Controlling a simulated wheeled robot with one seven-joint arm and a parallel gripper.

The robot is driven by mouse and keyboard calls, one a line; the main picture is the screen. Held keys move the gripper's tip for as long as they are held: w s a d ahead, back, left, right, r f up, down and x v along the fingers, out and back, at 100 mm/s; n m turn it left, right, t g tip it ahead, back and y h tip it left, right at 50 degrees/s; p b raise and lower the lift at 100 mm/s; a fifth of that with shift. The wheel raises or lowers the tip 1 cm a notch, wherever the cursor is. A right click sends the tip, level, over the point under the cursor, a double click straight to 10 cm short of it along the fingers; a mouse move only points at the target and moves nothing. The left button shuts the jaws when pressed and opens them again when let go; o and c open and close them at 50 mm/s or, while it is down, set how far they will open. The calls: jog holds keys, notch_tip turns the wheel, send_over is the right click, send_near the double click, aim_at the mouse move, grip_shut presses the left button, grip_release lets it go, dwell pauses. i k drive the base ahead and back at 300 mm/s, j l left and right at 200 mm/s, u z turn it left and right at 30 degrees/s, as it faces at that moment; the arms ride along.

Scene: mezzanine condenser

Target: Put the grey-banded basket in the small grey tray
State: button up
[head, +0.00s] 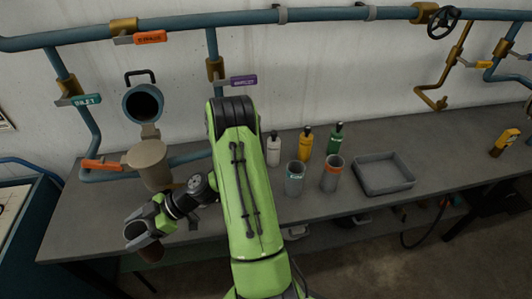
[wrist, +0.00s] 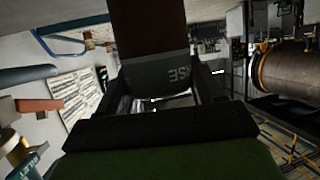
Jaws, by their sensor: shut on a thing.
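My gripper (head: 143,230) is at the left, out over the front part of the bench. It is shut on the grey-banded basket (head: 151,251), a dark brown cylinder partly hidden by the fingers. In the wrist view the basket (wrist: 160,65) stands between the two fingers, its grey band with pale letters close to them. The small grey tray (head: 385,188) is a shallow rectangular tray on the bench, right of my arm. It looks empty and is well away from my gripper.
An open strainer housing (head: 150,168) with its raised lid (head: 143,103) stands behind my gripper. A teal-labelled grey cup (head: 295,180) and an orange-banded grey cup (head: 332,175) stand left of the tray. White, yellow and green bottles (head: 336,138) stand behind them. Pipes run along the wall.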

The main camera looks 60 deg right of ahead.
aim_at(381, 176)
jog(key=k+z, duration=0.2)
jog(key=z, duration=0.2)
jog(key=k+l+z, duration=0.2)
jog(key=z, duration=0.25)
jog(key=k+l+z, duration=0.15)
jog(key=z, duration=0.25)
jog(key=k+l+z, duration=0.15)
jog(key=l+z, duration=0.15)
jog(key=z, duration=0.15)
jog(key=i, duration=0.5)
